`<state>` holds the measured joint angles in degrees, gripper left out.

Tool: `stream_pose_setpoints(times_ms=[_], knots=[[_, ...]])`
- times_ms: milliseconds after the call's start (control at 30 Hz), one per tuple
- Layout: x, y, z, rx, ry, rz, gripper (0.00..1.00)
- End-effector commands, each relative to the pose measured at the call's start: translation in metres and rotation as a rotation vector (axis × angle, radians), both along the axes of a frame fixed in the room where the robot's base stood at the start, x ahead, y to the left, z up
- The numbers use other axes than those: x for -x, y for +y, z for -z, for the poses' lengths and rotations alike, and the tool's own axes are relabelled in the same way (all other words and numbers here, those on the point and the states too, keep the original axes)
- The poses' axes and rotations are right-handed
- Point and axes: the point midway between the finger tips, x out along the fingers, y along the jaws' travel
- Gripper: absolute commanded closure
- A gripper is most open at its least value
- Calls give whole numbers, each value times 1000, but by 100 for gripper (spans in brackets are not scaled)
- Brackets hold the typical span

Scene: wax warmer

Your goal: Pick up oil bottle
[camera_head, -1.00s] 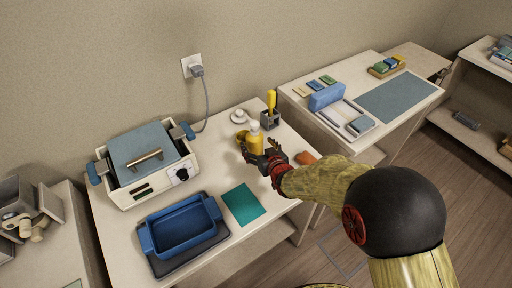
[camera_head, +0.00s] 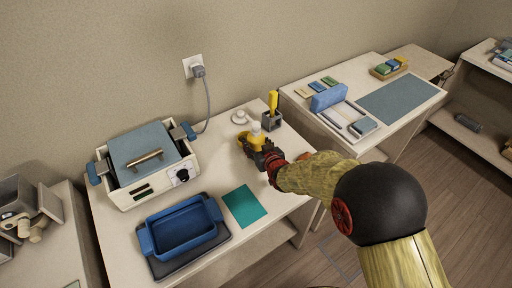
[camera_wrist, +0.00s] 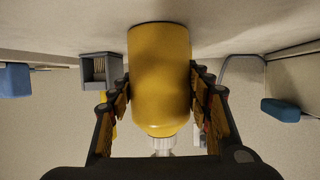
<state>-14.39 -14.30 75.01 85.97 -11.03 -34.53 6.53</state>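The yellow oil bottle (camera_head: 257,139) stands upright on the white table near its back right part, with a pale cap on top. In the wrist view the bottle (camera_wrist: 160,75) appears upside down and fills the middle, cap downward. My gripper (camera_head: 258,147) is at the bottle, partly hiding its body in the head view. In the wrist view the fingers of my gripper (camera_wrist: 160,84) lie on either side of the bottle, their tips very near its sides. I cannot tell whether they press on it.
A grey holder (camera_head: 271,122) with a yellow-handled tool stands just behind the bottle. The wax warmer (camera_head: 147,160), blue tray (camera_head: 183,231) and green mat (camera_head: 244,205) lie to the left and front.

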Motion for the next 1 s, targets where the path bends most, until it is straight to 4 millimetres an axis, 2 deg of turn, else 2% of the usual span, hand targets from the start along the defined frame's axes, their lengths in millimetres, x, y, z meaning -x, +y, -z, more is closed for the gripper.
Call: stream_pose_setpoints(times_ms=[667, 867, 1000], knots=[[-1, 0, -1, -1, -3, 0, 93], [-1, 0, -3, -1, -3, 0, 93], [-1, 0, -12, -1, -4, 0, 93]])
